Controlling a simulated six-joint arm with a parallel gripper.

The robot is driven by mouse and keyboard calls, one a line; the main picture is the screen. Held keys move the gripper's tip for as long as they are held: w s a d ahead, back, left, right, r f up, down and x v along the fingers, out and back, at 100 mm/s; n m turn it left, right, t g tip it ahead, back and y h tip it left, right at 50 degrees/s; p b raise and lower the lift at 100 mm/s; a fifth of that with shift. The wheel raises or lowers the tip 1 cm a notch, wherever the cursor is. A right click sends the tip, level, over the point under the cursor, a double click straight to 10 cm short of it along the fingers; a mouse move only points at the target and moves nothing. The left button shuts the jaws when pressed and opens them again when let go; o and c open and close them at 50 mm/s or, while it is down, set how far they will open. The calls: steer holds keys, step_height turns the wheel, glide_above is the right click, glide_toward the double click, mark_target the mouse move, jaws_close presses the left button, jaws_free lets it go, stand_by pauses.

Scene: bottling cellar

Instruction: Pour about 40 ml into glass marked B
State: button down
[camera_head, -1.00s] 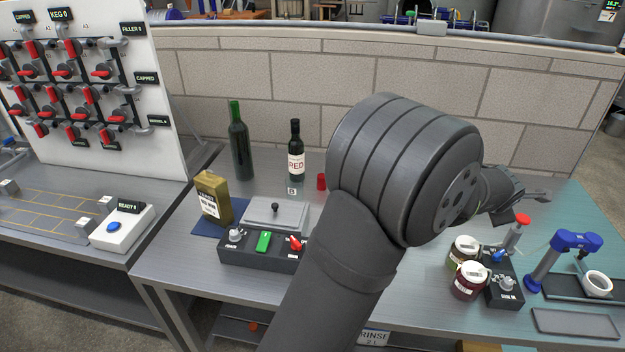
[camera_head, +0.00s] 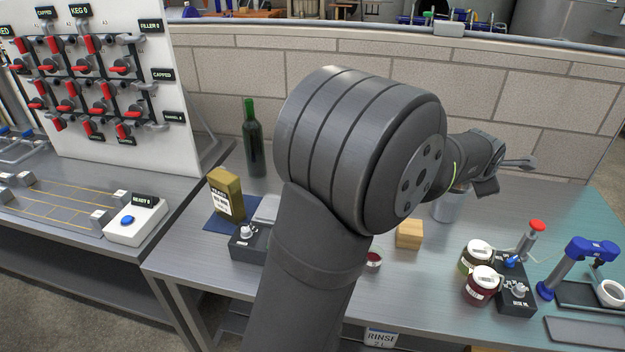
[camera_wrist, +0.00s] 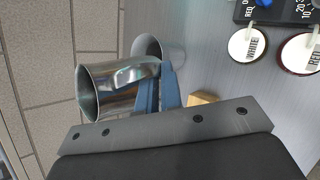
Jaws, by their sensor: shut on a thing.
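My gripper (camera_head: 508,165) is at the upper right of the head view, held above the table. In the wrist view its two blue fingers (camera_wrist: 160,88) are shut at the side of a shiny steel jug (camera_wrist: 108,92). The jug's wide mouth faces left in that view; I cannot tell its tilt or contents. Beyond the fingers a second steel vessel (camera_wrist: 172,50) stands on the table; it also shows in the head view (camera_head: 447,207) below the gripper. Glass B is hidden behind my arm in the head view and is not in the wrist view.
A wall (camera_head: 530,100) runs behind.

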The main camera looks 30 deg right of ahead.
steer(key=w+a+n+t, duration=0.2)
steer(key=w+a, duration=2.2)
steer(key=w, duration=0.1)
step_height(320, 180, down, 11)
steer(key=shift+s+r+y, duration=0.15)
steer(key=shift+s+y, duration=0.1)
steer(key=shift+y, duration=0.15)
steer(key=shift+d, duration=0.1)
